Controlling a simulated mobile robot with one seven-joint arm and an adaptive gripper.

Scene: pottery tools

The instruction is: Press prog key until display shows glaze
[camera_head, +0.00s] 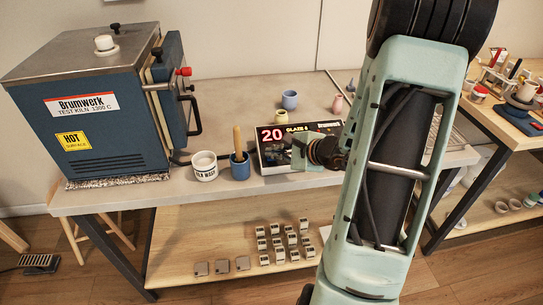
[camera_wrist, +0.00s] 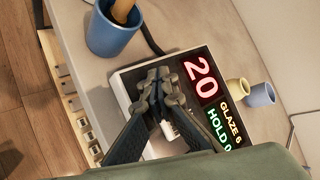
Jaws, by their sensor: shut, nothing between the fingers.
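The kiln controller (camera_head: 290,165) is a light box with a black display on the table, right of the kiln. Its display (camera_head: 272,135) shows a red 20 and a yellow line that reads GLAZE 6. In the wrist view the display (camera_wrist: 203,80) also shows a green HOLD line, partly cut off by my arm. My gripper (camera_wrist: 158,78) is shut and empty over the controller's key side, beside the display. In the head view my gripper (camera_head: 318,150) is at the controller's right part. The prog key is hidden, and I cannot tell whether the fingertips touch a key.
A blue cup with a wooden handle in it (camera_head: 240,167) and a white mug (camera_head: 204,168) stand left of the controller. The blue kiln (camera_head: 110,110) is further left. Small cups (camera_head: 289,99) stand behind. Small blocks lie on the lower shelf (camera_head: 185,235).

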